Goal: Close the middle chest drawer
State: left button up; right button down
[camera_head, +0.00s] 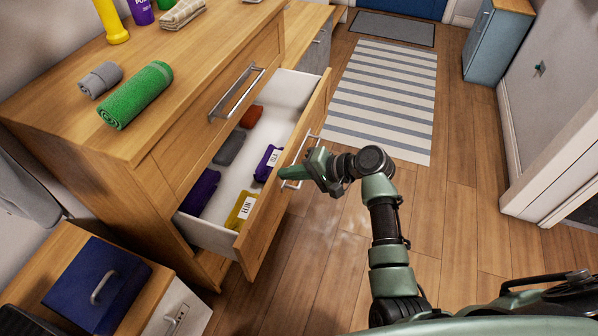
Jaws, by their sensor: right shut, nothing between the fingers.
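The middle chest drawer (270,213) stands open, pulled out from the wooden chest (130,140). Its white inside holds a grey rolled cloth (230,148), a rust-coloured one (251,117), dark purple items and a yellow labelled packet (241,210). A metal bar handle (291,184) is on its front. My right gripper (288,173) is shut and empty at the drawer's front, by the top edge near the handle. I cannot tell whether it touches the drawer. My left gripper is not in view.
The drawer above, with its bar handle (236,92), is closed. A green rolled towel (135,95) and a grey one (100,79) lie on the chest top. A blue box (97,285) sits at the lower left. Wooden floor and a striped rug (383,98) are clear to the right.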

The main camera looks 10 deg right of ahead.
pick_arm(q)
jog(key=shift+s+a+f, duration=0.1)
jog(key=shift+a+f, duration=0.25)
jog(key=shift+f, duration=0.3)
pick_arm(e)
jog(key=w+a, duration=0.7)
jog(key=a, duration=0.4)
jog(key=shift+w+a, duration=0.3)
jog(key=shift+w, duration=0.1)
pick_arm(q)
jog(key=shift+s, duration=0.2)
pick_arm(e)
jog(key=shift+d, duration=0.1)
